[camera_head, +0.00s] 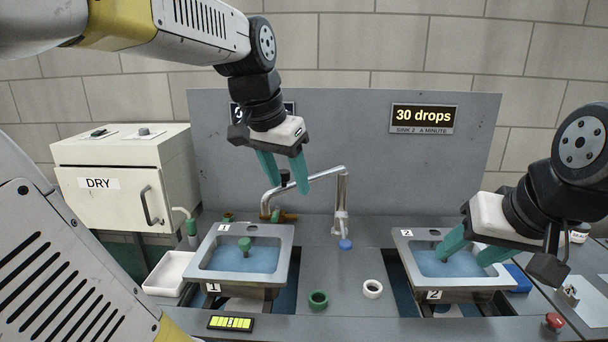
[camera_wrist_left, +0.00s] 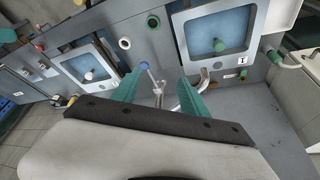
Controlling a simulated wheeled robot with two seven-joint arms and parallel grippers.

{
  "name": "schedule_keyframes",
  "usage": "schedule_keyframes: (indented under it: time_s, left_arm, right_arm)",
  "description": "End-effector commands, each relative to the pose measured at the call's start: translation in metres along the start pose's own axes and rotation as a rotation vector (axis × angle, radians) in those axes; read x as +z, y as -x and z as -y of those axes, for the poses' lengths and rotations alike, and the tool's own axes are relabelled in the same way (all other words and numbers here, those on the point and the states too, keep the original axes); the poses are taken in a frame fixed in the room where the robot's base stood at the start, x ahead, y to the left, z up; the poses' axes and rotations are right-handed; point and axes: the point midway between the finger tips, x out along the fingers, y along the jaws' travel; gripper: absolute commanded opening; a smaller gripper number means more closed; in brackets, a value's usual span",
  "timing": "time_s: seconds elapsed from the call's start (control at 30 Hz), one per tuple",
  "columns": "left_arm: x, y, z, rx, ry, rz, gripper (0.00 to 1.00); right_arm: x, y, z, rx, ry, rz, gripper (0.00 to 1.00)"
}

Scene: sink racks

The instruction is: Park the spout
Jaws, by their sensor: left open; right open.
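The spout (camera_head: 318,174) is a bent silver pipe on an upright post between the two sinks, with its arm reaching left toward sink 1. A blue-tipped part (camera_head: 345,244) sits at the post's front. My left gripper (camera_head: 284,184) is open at the spout arm; a small dark piece shows between its fingertips, and I cannot tell whether they touch the pipe. In the left wrist view the spout (camera_wrist_left: 186,102) lies partly behind the teal fingers. Sink 1 (camera_head: 284,262) is left, sink 2 (camera_head: 409,263) right. My right gripper (camera_head: 466,258) is open over sink 2, hiding part of its basin.
A sign (camera_head: 424,114) reads "30 drops"; my left arm mostly hides another. A DRY cabinet (camera_head: 105,198) and white tray (camera_head: 164,275) stand left. Green (camera_head: 318,299) and white (camera_head: 373,288) rings lie between the sinks. A red button (camera_head: 554,321) is front right.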

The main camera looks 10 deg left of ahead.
Motion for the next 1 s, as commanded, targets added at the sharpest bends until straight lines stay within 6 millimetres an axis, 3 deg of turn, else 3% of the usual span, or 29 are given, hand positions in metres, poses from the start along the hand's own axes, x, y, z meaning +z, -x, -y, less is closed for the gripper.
schedule_keyframes:
  time_s: [0.03,0.2,0.43,0.67,1.0]
  left_arm:
    - [-0.02,-0.001,0.014,0.0,-0.053,0.045,0.52]
    - [-0.073,-0.008,0.057,0.022,-0.256,0.191,0.52]
    - [-0.117,-0.029,0.1,0.077,-0.455,0.334,0.52]
    - [-0.127,-0.041,0.113,0.102,-0.521,0.38,0.52]
    - [-0.107,-0.086,0.113,0.103,-0.52,0.381,0.52]
  right_arm:
    - [0.0,0.0,0.0,0.0,0.0,0.0,0.52]
    - [0.0,0.0,0.0,0.0,0.0,0.0,0.52]
    - [0.0,0.0,0.0,0.0,0.0,0.0,0.52]
    - [0.0,0.0,0.0,0.0,0.0,0.0,0.52]
    - [0.0,0.0,0.0,0.0,0.0,0.0,0.52]
